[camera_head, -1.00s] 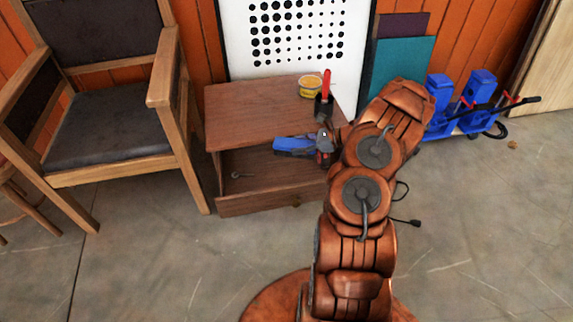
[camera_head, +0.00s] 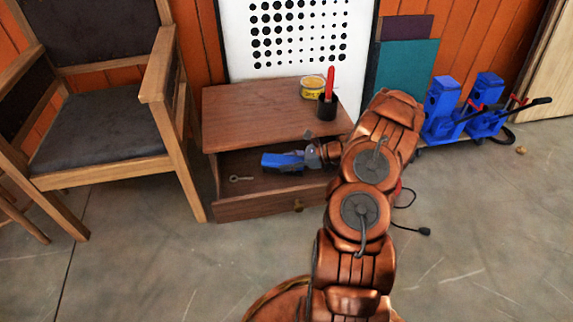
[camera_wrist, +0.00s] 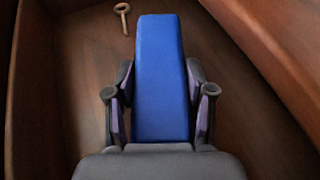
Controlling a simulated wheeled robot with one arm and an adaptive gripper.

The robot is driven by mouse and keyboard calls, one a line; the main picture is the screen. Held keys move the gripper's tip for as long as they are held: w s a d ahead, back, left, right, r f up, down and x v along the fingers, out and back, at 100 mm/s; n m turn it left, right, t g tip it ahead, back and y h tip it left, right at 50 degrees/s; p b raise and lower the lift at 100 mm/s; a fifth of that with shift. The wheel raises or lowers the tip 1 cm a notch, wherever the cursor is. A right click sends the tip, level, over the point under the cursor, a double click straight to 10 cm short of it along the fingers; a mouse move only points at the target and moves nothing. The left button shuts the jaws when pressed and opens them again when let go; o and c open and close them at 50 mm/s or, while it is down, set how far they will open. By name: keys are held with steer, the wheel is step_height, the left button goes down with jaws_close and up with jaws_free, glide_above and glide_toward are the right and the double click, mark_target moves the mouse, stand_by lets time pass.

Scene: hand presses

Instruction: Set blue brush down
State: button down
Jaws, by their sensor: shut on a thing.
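The blue brush (camera_head: 283,161) is a blue block-like piece that shows in the head view over the open drawer (camera_head: 262,207) of the brown cabinet. In the wrist view the brush (camera_wrist: 160,80) points away from me, with the brown drawer floor (camera_wrist: 90,60) around it. My gripper (camera_head: 312,156) is shut on the brush, with one dark finger on each side of it in the wrist view (camera_wrist: 160,110). I cannot tell whether the brush touches the drawer floor. Its near end is hidden by the gripper.
A key (camera_head: 240,178) lies in the drawer, left of the brush. The cabinet top (camera_head: 255,110) holds a yellow tub (camera_head: 313,90) and a dark cup with a red-handled tool (camera_head: 328,95). A wooden chair (camera_head: 100,130) stands at the left.

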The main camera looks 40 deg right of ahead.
steer(key=shift+s+d, duration=0.15)
steer(key=shift+d, duration=0.2)
steer(key=shift+f, duration=0.2)
steer(key=shift+c, duration=2.1)
jaws_free()
steer(key=shift+r, duration=0.1)
